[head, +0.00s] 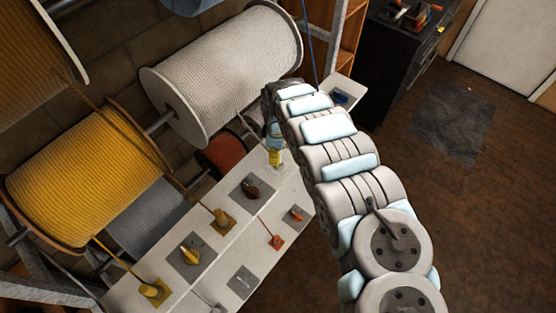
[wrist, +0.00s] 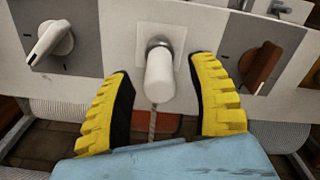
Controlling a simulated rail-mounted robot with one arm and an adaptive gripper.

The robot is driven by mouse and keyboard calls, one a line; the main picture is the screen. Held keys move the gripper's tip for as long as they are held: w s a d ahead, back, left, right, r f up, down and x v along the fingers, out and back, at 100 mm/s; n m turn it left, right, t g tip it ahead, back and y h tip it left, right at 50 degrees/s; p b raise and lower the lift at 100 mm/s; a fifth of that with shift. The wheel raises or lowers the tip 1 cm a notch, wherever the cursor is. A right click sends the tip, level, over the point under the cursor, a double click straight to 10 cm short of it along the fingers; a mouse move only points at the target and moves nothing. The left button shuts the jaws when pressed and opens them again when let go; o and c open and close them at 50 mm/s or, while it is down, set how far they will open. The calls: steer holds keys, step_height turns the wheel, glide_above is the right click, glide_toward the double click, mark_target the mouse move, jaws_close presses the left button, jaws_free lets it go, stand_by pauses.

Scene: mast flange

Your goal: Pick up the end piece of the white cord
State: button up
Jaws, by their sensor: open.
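The white end piece (wrist: 160,78) is a rounded cylinder in the middle of the wrist view. It stands at a metal ring on a white square plate (wrist: 147,30), and a thin cord (wrist: 152,122) shows below it. My gripper (wrist: 161,70) has its two yellow ribbed fingers apart, one on each side of the end piece, with a gap visible on both sides. In the head view my gripper (head: 275,156) is over the far part of the pale panel, and the end piece cannot be made out there.
A white lever (wrist: 48,42) is left of the fingers and a brown lever (wrist: 262,68) close on the right. The pale panel (head: 222,262) carries several other coloured end pieces and levers. Large spools, white (head: 225,70) and yellow (head: 85,175), stand left.

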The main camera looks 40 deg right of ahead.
steer(key=shift+f, duration=0.2)
jaws_close()
stand_by(0.3)
